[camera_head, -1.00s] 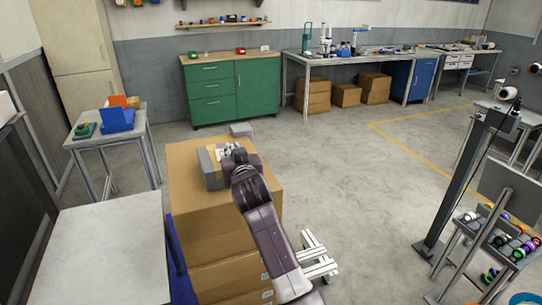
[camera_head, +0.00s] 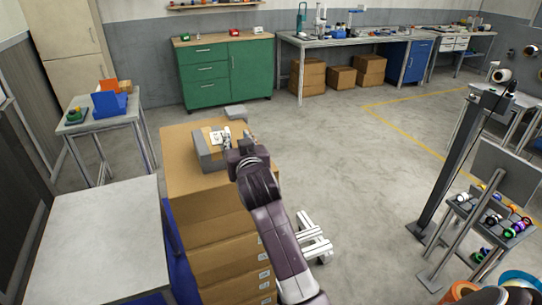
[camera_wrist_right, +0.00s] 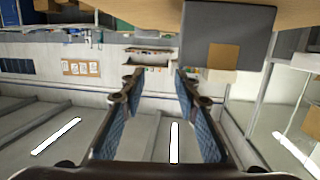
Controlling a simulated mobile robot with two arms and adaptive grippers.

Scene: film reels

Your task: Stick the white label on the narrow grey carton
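The narrow grey carton (camera_head: 204,152) sits on the brown carton stack in the head view, with a tan patch on it. A small pale label with dark marks (camera_head: 216,138) shows on its tan upper part; whether it lies flat is too small to tell. My right gripper (camera_head: 240,136) is just right of the carton, its fingers spread. In the right wrist view my right gripper (camera_wrist_right: 158,82) is open and empty. The grey carton (camera_wrist_right: 260,35) shows there beyond the right finger, with a tan square; no label shows there. My left gripper is out of view.
The brown carton stack (camera_head: 225,230) stands beside a white table (camera_head: 95,235). A small grey item (camera_head: 236,111) lies behind the grey carton. A green cabinet (camera_head: 225,75) stands at the back.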

